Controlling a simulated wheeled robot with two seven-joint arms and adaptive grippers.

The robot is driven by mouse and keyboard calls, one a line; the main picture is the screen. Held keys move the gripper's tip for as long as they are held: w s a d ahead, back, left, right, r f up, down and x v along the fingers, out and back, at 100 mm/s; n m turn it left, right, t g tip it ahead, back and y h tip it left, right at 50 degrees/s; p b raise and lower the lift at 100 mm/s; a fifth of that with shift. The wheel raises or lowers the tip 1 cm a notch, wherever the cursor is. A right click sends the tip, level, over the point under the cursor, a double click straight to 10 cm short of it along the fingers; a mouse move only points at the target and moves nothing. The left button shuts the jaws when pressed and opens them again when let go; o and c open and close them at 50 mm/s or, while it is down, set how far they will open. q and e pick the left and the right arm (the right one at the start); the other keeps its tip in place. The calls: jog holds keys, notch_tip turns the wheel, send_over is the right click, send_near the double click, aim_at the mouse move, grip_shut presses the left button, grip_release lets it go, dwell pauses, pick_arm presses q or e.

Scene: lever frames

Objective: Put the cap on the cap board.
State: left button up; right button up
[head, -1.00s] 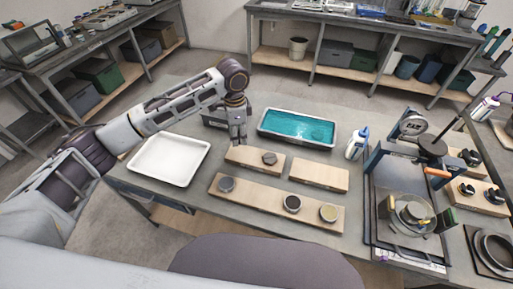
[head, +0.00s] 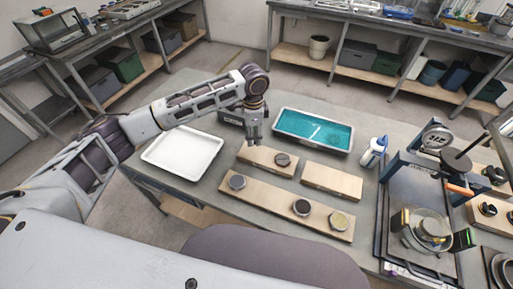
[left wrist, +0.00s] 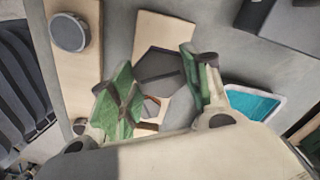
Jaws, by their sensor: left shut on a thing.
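My left gripper (head: 254,140) is over the far left end of the small left wooden board (head: 255,157). In the left wrist view its green-padded fingers (left wrist: 160,75) are shut on a dark grey, six-sided piece, which I take to be the cap (left wrist: 160,66); the head view hardly shows it. The small right board (head: 331,181) is bare. The long front board (head: 268,200) bears three round pieces. I cannot tell which board is the cap board. My right gripper is out of view.
A white tray (head: 150,158) lies left, a teal-lined tray (head: 279,122) behind the boards. A white and blue bottle (head: 374,150) stands right of them, beside a lever press frame (head: 385,175). Bare table shows between the white tray and the boards.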

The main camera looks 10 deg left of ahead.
aim_at(254, 136)
pick_arm(q)
jog(key=shift+f, duration=1.7)
jog(key=shift+f+p, duration=0.3)
jog(key=shift+f, duration=1.6)
jog(key=o, duration=1.3)
jog(key=shift+f, duration=0.1)
notch_tip(254, 136, up, 12)
jog(key=shift+r+b, duration=0.1)
jog(key=shift+b, duration=0.5)
